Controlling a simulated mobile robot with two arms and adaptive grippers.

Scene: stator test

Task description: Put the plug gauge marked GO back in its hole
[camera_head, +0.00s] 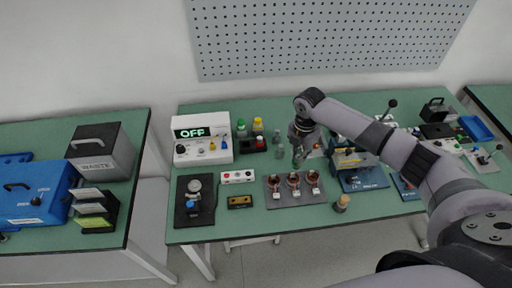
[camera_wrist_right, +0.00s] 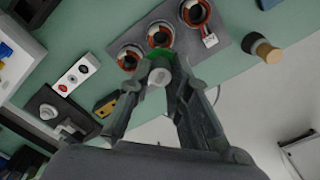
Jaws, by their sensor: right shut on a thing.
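My right gripper (camera_head: 299,155) is above the green bench, just behind the stator plate in the head view. It is shut on a small gauge-like piece with a green part (camera_head: 297,161). In the right wrist view the fingers (camera_wrist_right: 161,88) close around its pale grey round end (camera_wrist_right: 160,76), with green showing behind it. No GO mark can be read. A small brass-coloured block with dark spots (camera_head: 240,202) lies left of the plate; whether these are holes is too small to tell. My left gripper is not in view.
A grey plate (camera_head: 294,202) carries three copper-wound stators. A tan and black cylinder (camera_head: 341,203) stands to its right. A white OFF tester (camera_head: 203,151), a dial gauge stand (camera_head: 194,195) and a white button box (camera_head: 238,177) are to the left. Blue-based fixtures (camera_head: 364,181) stand right.

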